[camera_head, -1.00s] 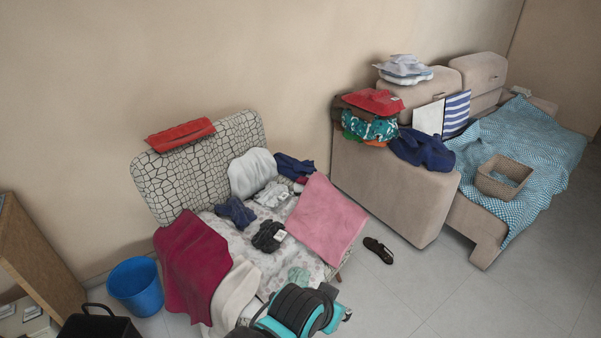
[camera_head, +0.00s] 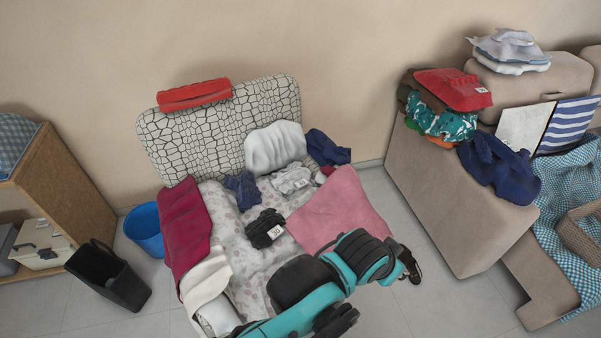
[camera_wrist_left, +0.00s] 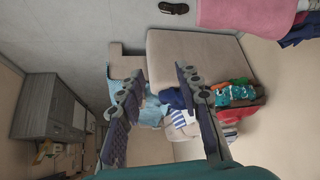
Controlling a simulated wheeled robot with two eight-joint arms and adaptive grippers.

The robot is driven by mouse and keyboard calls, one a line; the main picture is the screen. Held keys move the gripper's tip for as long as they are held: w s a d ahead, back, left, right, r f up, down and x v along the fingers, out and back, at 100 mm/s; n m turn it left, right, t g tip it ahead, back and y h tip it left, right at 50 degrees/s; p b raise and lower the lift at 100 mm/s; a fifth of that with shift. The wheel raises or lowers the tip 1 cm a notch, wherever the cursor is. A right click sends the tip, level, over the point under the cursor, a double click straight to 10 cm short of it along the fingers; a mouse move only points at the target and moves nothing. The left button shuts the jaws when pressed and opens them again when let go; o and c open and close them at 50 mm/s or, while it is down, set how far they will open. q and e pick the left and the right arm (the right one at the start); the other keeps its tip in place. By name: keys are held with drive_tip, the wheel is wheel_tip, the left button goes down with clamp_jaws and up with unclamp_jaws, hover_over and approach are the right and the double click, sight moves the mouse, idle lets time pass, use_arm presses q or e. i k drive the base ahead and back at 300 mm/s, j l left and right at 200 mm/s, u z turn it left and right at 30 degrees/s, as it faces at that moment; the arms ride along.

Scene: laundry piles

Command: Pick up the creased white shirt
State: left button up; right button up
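Several white cloths could be the shirt, and I cannot tell which: a ribbed white cloth (camera_head: 274,148) against the armchair's back, a small crumpled whitish garment (camera_head: 291,179) on the seat, and folded whitish pieces (camera_head: 512,66) on the sofa's back. A teal arm of mine reaches in from the bottom middle of the head view, over the chair's front right; its fingers are not clear there. In the left wrist view my left gripper (camera_wrist_left: 160,76) has its fingers wide apart with nothing between them, facing the sofa from a distance. My right gripper is not in view.
The armchair's patterned back (camera_head: 215,130) carries a red folded cloth (camera_head: 194,95). A pink towel (camera_head: 335,210) and dark garments lie on the seat. The sofa (camera_head: 440,200) stands right, a blue bucket (camera_head: 145,228) and black bin (camera_head: 108,275) left. Floor shows between chair and sofa.

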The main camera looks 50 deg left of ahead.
sight(285, 182)
drive_tip(key=i+u, duration=0.9)
drive_tip(key=i+l+u, duration=0.25)
drive_tip(key=u, duration=0.2)
drive_tip(key=i, duration=0.15)
